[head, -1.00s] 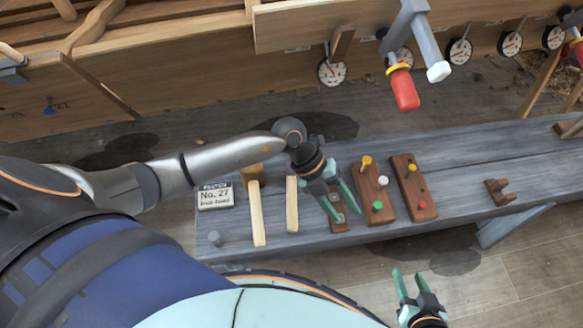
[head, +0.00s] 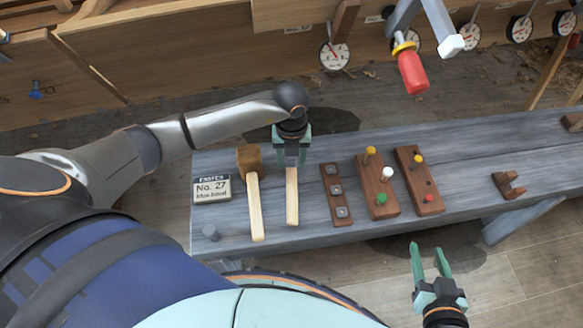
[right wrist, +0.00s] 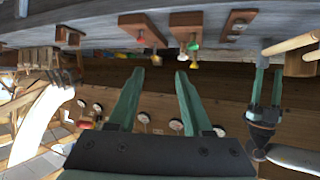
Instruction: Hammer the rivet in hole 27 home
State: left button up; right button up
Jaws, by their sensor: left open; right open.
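The card reading No. 27 (head: 212,188) lies at the bench's left end. Beside it lies a mallet with a wooden block head (head: 249,157) and pale handle (head: 255,208). A second pale handle (head: 292,205) lies to its right; its head end is hidden by my left gripper (head: 291,162). That gripper is open, pointing down over the handle's far end; contact cannot be told. It also shows in the right wrist view (right wrist: 265,75). My right gripper (head: 428,246) is open and empty in front of the bench. I cannot make out hole 27 or its rivet.
On the bench (head: 460,150) are a dark strip with grey squares (head: 331,180), two wooden blocks with coloured pegs (head: 377,200) (head: 433,205) and a small notched wooden piece (head: 508,186). A red-handled tool (head: 412,72) and several dials hang by the plank hull (head: 180,60) behind.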

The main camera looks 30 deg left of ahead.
aim_at(292, 173)
pick_arm(q)
jog(key=shift+f+b, duration=0.7)
jog(key=shift+f, duration=0.1)
notch_tip(292, 173, down, 2)
jog(key=shift+b, duration=0.95)
pick_arm(e)
jog(key=w+r+n+t+y, duration=0.35)
jog(key=r+t, duration=0.45)
jog(key=r, duration=1)
pick_arm(q)
notch_tip(292, 173, down, 3)
jog(key=shift+r+b, duration=0.15)
jog(key=shift+b, duration=0.85)
jog(key=shift+f, duration=0.25)
pick_arm(e)
jog(key=s+a+r+n+t+y, duration=0.1)
jog(key=s+r+n+y, duration=0.2)
jog(key=r, duration=0.3)
jog(key=s+a+r+n+t+y, duration=0.1)
jog(key=s+r+n+y, duration=0.2)
jog(key=r, duration=0.3)
jog(key=shift+s+y, duration=0.2)
jog(key=shift+y, duration=0.55)
pick_arm(q)
grip_shut()
jog(key=shift+w+r, duration=0.1)
jog(key=shift+r, duration=0.15)
pick_arm(e)
jog(key=shift+r, duration=0.2)
